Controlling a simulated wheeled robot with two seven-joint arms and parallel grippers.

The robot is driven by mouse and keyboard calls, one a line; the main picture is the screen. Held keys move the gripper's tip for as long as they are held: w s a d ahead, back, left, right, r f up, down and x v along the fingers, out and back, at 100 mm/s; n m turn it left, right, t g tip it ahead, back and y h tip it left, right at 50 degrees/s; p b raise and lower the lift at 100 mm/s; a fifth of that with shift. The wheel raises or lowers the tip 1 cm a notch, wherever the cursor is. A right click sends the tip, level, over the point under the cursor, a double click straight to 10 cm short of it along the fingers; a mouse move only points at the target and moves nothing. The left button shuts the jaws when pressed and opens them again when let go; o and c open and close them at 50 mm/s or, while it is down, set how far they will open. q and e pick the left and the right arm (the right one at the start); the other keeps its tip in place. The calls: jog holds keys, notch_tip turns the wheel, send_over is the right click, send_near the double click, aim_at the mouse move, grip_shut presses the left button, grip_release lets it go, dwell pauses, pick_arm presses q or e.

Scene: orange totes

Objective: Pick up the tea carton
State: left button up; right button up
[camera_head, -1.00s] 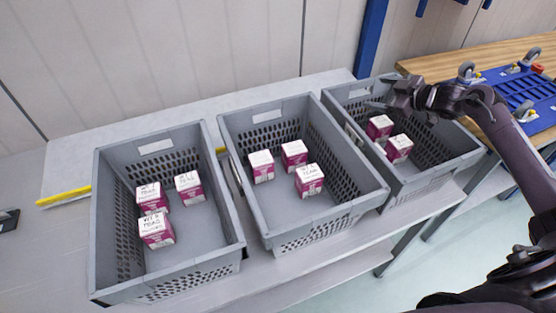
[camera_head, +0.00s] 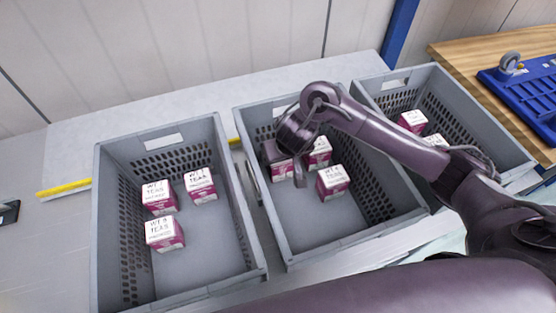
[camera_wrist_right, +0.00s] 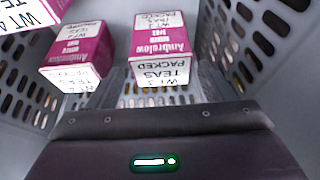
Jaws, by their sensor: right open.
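Tea cartons are white-topped with magenta sides. In the head view the middle grey tote (camera_head: 300,253) holds three: a left one (camera_head: 282,172), a back one (camera_head: 319,152) and a right-hand one (camera_head: 333,183). My right gripper (camera_head: 287,168) is open over the left carton, its fingers on either side of it in the picture and partly hiding it; I cannot tell whether they touch it. The right wrist view shows a carton in the middle (camera_wrist_right: 160,50), another to its left (camera_wrist_right: 78,57) and a cut-off one at the top left (camera_wrist_right: 30,12). My left gripper is not in view.
The left grey tote (camera_head: 205,295) holds three tea cartons. The right grey tote (camera_head: 505,135) shows two, partly behind my right arm. The totes' raised walls stand close together. A blue rack (camera_head: 530,95) lies on the wooden bench (camera_head: 470,52) at right.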

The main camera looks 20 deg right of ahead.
jog(key=shift+x, duration=1.15)
jog(key=b+x, duration=0.1)
jog(key=x, duration=0.2)
jog(key=shift+f, duration=0.7)
jog(key=shift+w+f, duration=0.1)
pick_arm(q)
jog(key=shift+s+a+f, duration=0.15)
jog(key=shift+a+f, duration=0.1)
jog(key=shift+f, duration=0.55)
pick_arm(e)
jog(key=c, duration=0.9)
notch_tip(320, 180, up, 8)
jog(key=shift+w+a+r+p, duration=0.1)
jog(key=shift+r+p, duration=0.15)
jog(key=shift+p, duration=0.85)
pick_arm(q)
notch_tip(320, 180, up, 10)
jog(key=p, duration=0.7)
jog(key=shift+p, duration=0.3)
pick_arm(e)
jog(key=shift+r, duration=5.8)
